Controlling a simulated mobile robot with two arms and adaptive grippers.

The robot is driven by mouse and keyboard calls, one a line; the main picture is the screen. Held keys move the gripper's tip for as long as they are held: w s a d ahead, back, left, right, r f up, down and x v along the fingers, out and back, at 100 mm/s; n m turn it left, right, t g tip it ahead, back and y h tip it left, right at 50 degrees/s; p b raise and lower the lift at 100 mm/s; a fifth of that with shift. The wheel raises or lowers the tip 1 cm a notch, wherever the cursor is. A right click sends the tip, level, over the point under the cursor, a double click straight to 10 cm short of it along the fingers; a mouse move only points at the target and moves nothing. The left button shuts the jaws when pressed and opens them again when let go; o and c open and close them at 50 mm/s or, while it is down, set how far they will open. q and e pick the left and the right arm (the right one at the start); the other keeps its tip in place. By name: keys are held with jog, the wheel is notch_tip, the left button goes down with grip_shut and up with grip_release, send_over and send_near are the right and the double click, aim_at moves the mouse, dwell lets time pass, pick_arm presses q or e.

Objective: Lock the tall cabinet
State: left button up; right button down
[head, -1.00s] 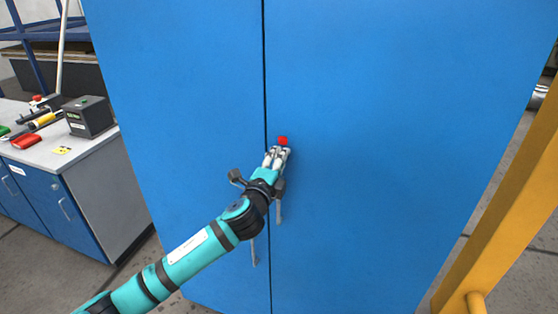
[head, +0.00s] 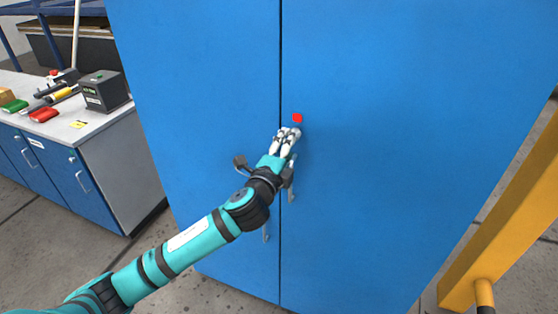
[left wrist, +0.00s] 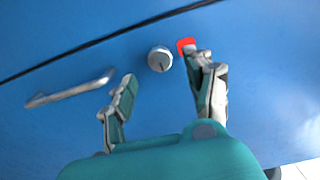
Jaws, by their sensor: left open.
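The tall blue cabinet (head: 400,150) fills the middle of the head view, its two doors meeting at a narrow dark seam. A round silver lock knob (left wrist: 160,59) with a dark slot sits on one door near the seam in the left wrist view. A red square (left wrist: 186,45) lies beside it and also shows in the head view (head: 297,118). A silver bar handle (left wrist: 70,88) is on the same door. My left gripper (head: 288,137) is open in front of the door; its fingers (left wrist: 165,90) are spread, with the knob beyond the gap. The gripper hides the knob in the head view.
A grey-topped workbench (head: 140,118) with a dark box (head: 104,92) and several tools stands at the left. A yellow post (head: 510,210) with a rail rises at the right. Bare concrete floor (head: 185,285) shows below.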

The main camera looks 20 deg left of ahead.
pick_arm(q)
jog(key=s, duration=0.8)
jog(key=shift+a, duration=0.15)
jog(key=w+a+f+n+g+y+b, duration=0.1)
jog(key=a+f+n+g, duration=0.1)
jog(key=f, duration=1)
jog(key=w+a+f+n+g+b, duration=0.1)
jog(key=a+f+n+g+b, duration=0.1)
jog(key=f, duration=0.9)
jog(key=s+a+f+n+g+b, duration=0.1)
jog(key=s+a+f+n+g, duration=0.3)
jog(key=f, duration=0.8)
jog(key=s+d+f+g+b, duration=0.1)
jog(key=s+f, duration=0.5)
jog(key=f, duration=0.7)
jog(key=s+f+n+g+b, duration=0.2)
jog(key=s+f+n+g, duration=0.2)
jog(key=s+f, duration=1.35)
jog(key=s+d+f+n+g+b, duration=0.1)
jog(key=s+f, duration=0.4)
jog(key=s, duration=0.6)
jog(key=s+d+f+n+g, duration=0.2)
jog(key=s+f+n+g, duration=0.1)
jog(key=s, duration=0.8)
jog(key=shift+s+d+f+b, duration=0.2)
jog(key=shift+s+f+b, duration=0.15)
jog(key=shift+f, duration=0.5)
